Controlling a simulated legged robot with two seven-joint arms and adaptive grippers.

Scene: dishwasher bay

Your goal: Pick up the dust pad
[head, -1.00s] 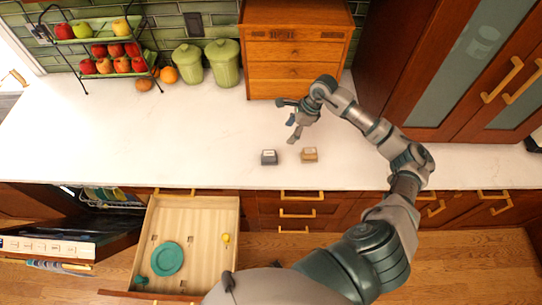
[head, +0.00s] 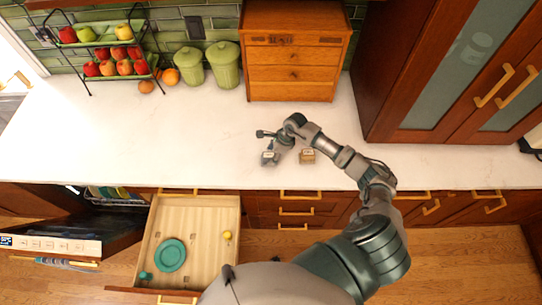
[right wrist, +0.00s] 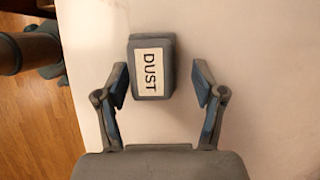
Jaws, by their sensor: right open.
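The dust pad (right wrist: 152,66) is a small grey block with a white label reading DUST, lying on the white counter. In the right wrist view it sits just ahead of and between the two fingertips of my right gripper (right wrist: 163,84). The gripper is open, with a gap on each side of the pad. In the head view the pad (head: 269,158) lies near the counter's front edge, partly covered by my right gripper (head: 273,147). My left gripper is not in view.
A tan block (head: 307,156) lies just right of the dust pad. An open drawer (head: 205,205) below the counter holds a teal plate (head: 171,256) and a yellow item (head: 227,235). A wooden drawer box (head: 290,60) and green canisters (head: 226,66) stand at the back.

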